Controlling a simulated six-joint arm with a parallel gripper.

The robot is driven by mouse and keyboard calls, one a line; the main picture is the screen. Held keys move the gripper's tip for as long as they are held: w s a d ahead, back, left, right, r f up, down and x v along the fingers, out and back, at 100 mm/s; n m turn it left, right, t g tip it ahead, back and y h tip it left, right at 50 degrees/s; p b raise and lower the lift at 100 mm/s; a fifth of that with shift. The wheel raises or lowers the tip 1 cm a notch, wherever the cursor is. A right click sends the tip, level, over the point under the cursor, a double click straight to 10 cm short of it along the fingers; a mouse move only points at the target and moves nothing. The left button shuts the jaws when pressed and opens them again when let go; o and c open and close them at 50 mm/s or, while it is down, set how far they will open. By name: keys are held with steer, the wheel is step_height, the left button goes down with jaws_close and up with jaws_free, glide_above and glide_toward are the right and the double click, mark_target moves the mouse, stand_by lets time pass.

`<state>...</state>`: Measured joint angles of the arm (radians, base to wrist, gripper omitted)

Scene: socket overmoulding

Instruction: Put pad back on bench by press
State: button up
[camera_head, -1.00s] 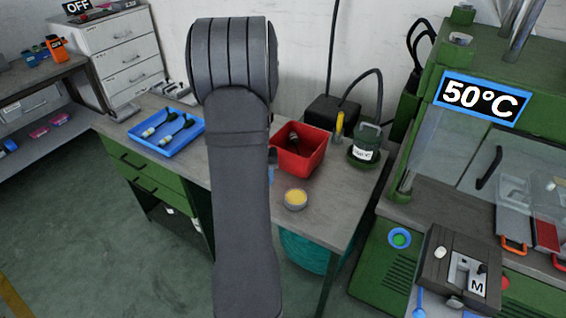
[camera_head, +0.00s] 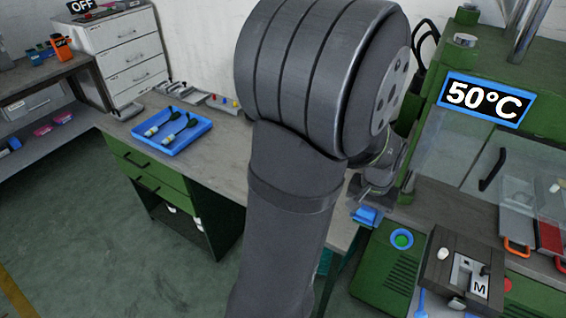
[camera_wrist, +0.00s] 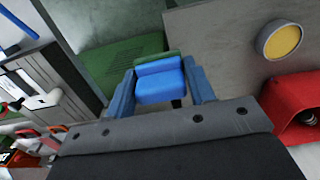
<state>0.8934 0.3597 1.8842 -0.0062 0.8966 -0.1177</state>
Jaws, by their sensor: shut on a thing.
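My gripper (camera_wrist: 160,75) is shut on a blue pad (camera_wrist: 160,84) with a green strip along its far side. The pad sits between the two blue-grey fingers in the wrist view. In the head view the pad (camera_head: 366,215) shows at the end of my gripper, beside the right end of the grey bench (camera_head: 225,140) and close to the green press (camera_head: 385,265). The bench top also shows in the wrist view (camera_wrist: 215,45), to the right of the pad. Whether the pad touches the bench I cannot tell.
In the wrist view a bowl with yellow contents (camera_wrist: 282,40) and a red bin (camera_wrist: 290,105) stand on the bench to the right. The press control box (camera_head: 462,270) is right of the pad. A blue tray with tools (camera_head: 172,135) lies at the bench's left.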

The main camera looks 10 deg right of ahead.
steer(key=w+a+f, duration=0.1)
steer(key=w+f, duration=0.1)
steer(key=w, duration=0.1)
steer(key=w+a+f, duration=0.1)
steer(key=w+f, duration=0.1)
steer(key=w, duration=0.1)
steer(key=w+a+f, duration=0.2)
steer(key=w+f, duration=0.1)
steer(key=w, duration=0.1)
steer(key=shift+a, duration=0.1)
steer(key=shift+f, duration=1.95)
steer(key=shift+f, duration=0.2)
steer(key=o, duration=1.1)
step_height(320, 180, up, 12)
steer(key=shift+r, duration=0.2)
